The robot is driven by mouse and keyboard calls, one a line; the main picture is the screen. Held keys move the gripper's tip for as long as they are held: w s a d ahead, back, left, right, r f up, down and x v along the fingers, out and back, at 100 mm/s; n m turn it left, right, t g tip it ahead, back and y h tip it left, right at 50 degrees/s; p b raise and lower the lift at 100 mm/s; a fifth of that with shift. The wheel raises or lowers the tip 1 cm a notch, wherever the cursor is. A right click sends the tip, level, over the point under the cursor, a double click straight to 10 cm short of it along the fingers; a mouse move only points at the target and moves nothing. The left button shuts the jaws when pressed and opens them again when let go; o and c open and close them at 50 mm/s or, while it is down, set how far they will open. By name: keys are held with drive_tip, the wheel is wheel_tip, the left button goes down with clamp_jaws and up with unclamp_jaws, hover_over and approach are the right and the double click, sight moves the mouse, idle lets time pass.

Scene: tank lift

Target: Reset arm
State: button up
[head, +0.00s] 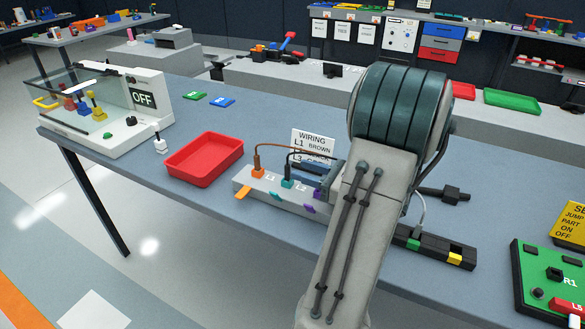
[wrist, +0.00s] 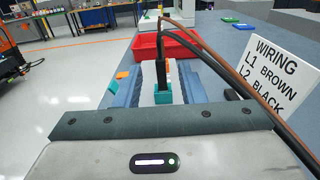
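My gripper (wrist: 161,72) is open in the wrist view. Its two blue-grey fingers stand either side of a black wire end (wrist: 161,72) in a teal terminal (wrist: 163,97), with gaps visible on both sides. In the head view my arm hides most of the gripper. The grey terminal block (head: 262,187) has an orange L1 terminal (head: 257,171) with a brown wire (head: 256,153). The teal L2 terminal (head: 287,183) holds the black wire. The purple L3 terminal (head: 318,194) is partly hidden by my arm.
A white WIRING sign (head: 313,138) stands close behind the block. A red tray (head: 204,160) is left of it. A black strip (head: 437,246) and green board (head: 548,276) lie right. A clear tank (head: 88,100) stands far left. The table's front left is clear.

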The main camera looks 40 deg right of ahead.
drive_tip(key=shift+v, duration=1.1)
drive_tip(key=shift+r, duration=0.1)
